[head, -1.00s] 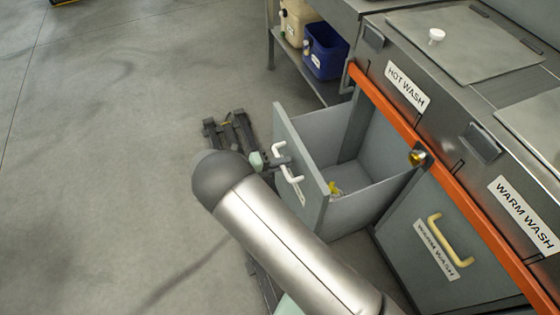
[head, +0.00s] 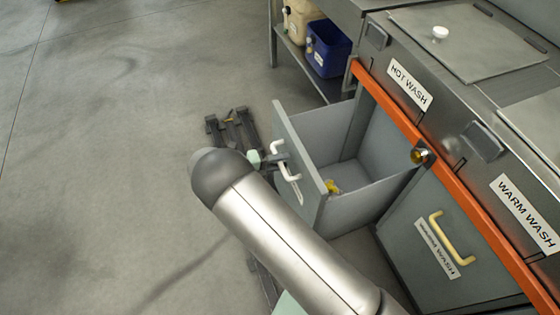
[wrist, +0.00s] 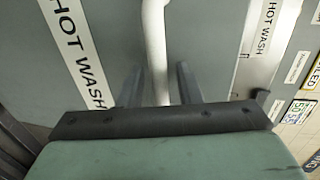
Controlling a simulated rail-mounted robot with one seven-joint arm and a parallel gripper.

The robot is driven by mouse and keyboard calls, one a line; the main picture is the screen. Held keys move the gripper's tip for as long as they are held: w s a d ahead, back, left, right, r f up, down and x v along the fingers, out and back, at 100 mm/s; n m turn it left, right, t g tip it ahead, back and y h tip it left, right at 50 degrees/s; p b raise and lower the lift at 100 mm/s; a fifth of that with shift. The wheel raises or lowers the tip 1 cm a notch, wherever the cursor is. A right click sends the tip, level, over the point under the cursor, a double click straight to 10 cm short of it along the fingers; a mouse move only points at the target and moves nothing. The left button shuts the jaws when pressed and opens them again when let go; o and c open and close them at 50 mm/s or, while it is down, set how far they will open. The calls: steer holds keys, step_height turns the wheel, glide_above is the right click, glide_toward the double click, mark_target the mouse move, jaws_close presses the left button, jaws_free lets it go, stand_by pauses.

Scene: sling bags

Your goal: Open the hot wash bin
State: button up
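The hot wash bin (head: 312,205) is a grey tilt-front or pull-out box under the "HOT WASH" label (head: 408,86). It stands well out from the cabinet, and its inside shows, with a small yellow thing (head: 332,187) in it. Its white bar handle (head: 289,170) is on the front panel. My gripper (head: 277,160) is at this handle, partly hidden behind my arm. In the wrist view, the handle (wrist: 156,45) runs between my two fingers (wrist: 158,85), with narrow gaps seemingly showing on both sides. The front's "HOT WASH" label (wrist: 75,50) is beside it.
The closed warm wash bin (head: 430,255) with a yellow handle (head: 450,238) is to the right. A blue container (head: 328,50) sits on a shelf behind. The floor at left is clear.

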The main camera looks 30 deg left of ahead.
steer(key=v, duration=1.7)
steer(key=shift+s, duration=0.15)
steer(key=shift+r, duration=0.1)
steer(key=w+d+r+m+g+p, duration=0.5)
steer(key=w+d+r+m+g, duration=0.2)
steer(key=w+d+r+m, duration=0.6)
steer(key=d+r+m+g+y+p, duration=0.2)
steer(key=d+r+m+g+p, duration=0.2)
steer(key=d+r+m, duration=0.75)
steer(key=s+d+r+m+g+y+p, duration=0.15)
steer(key=d+r+m, duration=0.3)
steer(key=d, duration=0.45)
steer(key=s+d+r+m+g+y+p, duration=0.1)
steer(key=s+d+r+m+y+p, duration=0.3)
steer(key=d, duration=0.5)
steer(key=s+d+r+m+t+y+p, duration=0.2)
steer(key=s+d+r+m, duration=0.3)
steer(key=s+d+m, duration=0.3)
steer(key=s+m+y+p, duration=0.1)
steer(key=s+m, duration=0.1)
steer(key=m, duration=0.2)
steer(key=shift+m, duration=0.3)
